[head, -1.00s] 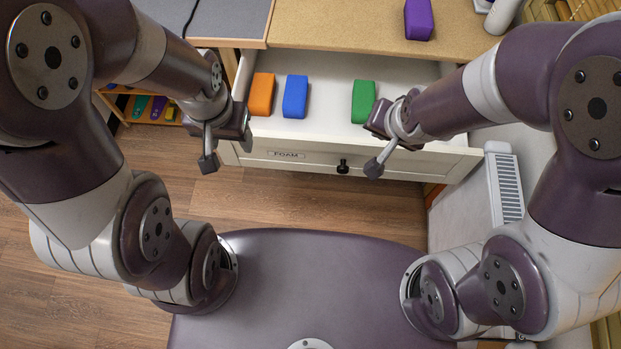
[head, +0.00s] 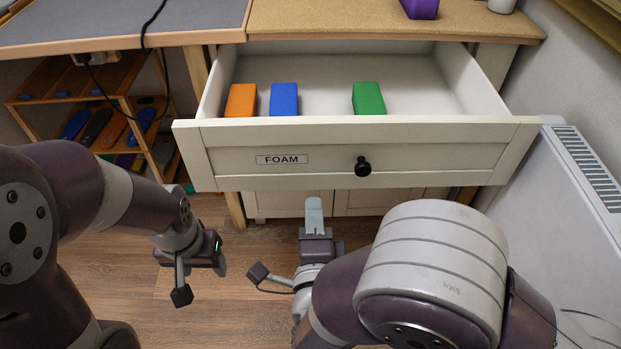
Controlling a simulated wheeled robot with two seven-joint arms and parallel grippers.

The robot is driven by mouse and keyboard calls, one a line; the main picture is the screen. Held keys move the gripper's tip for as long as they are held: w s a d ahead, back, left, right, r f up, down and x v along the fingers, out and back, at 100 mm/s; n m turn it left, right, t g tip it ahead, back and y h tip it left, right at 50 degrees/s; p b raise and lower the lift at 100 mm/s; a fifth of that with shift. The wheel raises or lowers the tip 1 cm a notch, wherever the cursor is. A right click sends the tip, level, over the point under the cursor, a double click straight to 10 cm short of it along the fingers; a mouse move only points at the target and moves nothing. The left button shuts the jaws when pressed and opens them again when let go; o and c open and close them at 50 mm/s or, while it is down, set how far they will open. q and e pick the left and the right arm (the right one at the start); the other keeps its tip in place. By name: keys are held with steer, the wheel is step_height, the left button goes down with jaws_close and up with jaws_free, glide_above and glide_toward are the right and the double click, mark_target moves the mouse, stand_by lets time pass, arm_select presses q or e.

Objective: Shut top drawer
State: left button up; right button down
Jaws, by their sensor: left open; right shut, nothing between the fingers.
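The white top drawer (head: 225,160) is pulled out from the cabinet. Its front carries a FOAM label (head: 282,159) and a round black knob (head: 362,167). Inside lie an orange block (head: 241,100), a blue block (head: 284,99) and a green block (head: 369,98). My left gripper (head: 221,265) is open, below and in front of the drawer's left end, apart from it. My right gripper (head: 314,214) is shut and empty, its fingers pointing up the picture just below the drawer front, left of the knob. I cannot tell any contact with the drawer.
The tan worktop (head: 385,27) above the drawer holds a purple block (head: 420,8). A grey-topped table (head: 120,25) with a black cable stands at left, over a wooden rack (head: 125,105) of insoles. A white radiator (head: 575,200) stands close at right. Wooden floor is free at lower left.

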mark_target(312, 162)
arm_select(q)
steer(key=shift+f+b, duration=0.65)
steer(key=shift+f, duration=0.15)
arm_select(e)
steer(key=w, duration=0.9)
steer(key=shift+w, duration=0.1)
steer(key=shift+w, duration=0.1)
